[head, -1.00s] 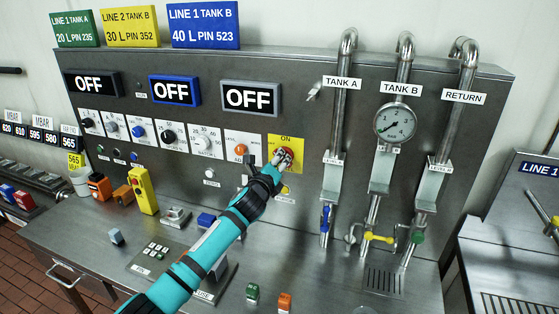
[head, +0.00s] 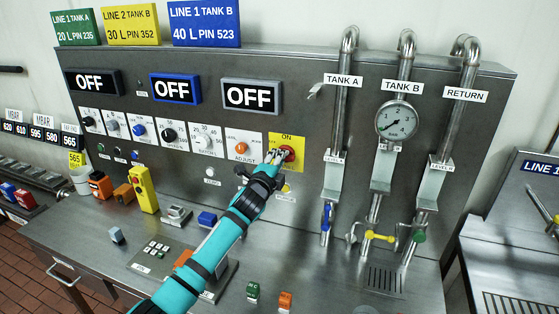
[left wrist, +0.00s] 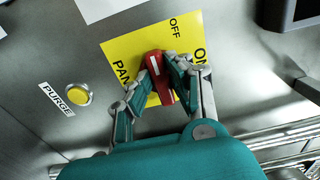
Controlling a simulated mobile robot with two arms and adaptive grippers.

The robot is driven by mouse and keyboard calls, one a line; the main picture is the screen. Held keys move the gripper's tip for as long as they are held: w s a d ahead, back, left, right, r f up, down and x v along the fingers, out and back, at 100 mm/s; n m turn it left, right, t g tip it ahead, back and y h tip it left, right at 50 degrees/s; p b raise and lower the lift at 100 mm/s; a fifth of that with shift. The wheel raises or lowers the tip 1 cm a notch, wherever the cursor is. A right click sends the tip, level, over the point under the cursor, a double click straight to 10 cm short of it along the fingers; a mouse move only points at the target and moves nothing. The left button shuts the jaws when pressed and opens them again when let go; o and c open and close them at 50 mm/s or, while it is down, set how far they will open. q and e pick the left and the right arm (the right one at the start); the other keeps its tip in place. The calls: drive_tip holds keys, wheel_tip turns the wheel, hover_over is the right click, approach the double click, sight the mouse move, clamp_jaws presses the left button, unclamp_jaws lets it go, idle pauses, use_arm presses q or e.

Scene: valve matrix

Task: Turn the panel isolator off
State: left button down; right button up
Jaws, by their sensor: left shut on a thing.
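The panel isolator is a red handle (head: 289,153) on a yellow plate (head: 299,139) at the right of the steel panel's control row. In the left wrist view the red handle (left wrist: 155,64) bears a white mark, and its yellow plate (left wrist: 118,55) reads OFF, ON and part of PANEL. My left gripper (head: 279,154) is at the handle. In the left wrist view my left gripper (left wrist: 166,74) is shut on the handle, one finger on each side. The fingers hide part of the handle and plate. My right gripper is not in view.
A yellow PURGE button (left wrist: 78,94) sits beside the plate. An orange adjust knob (head: 241,147) is just left of it. Pipes with a gauge (head: 397,121) and valve handles stand to the right. Small blocks and a keypad (head: 157,249) lie on the bench below.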

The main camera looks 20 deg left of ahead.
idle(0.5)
use_arm(q)
drive_tip(key=c, duration=1.2)
unclamp_jaws()
drive_tip(key=shift+a, duration=0.1)
drive_tip(key=shift+c, duration=0.2)
drive_tip(key=s, duration=1.2)
drive_tip(key=shift+a, duration=0.2)
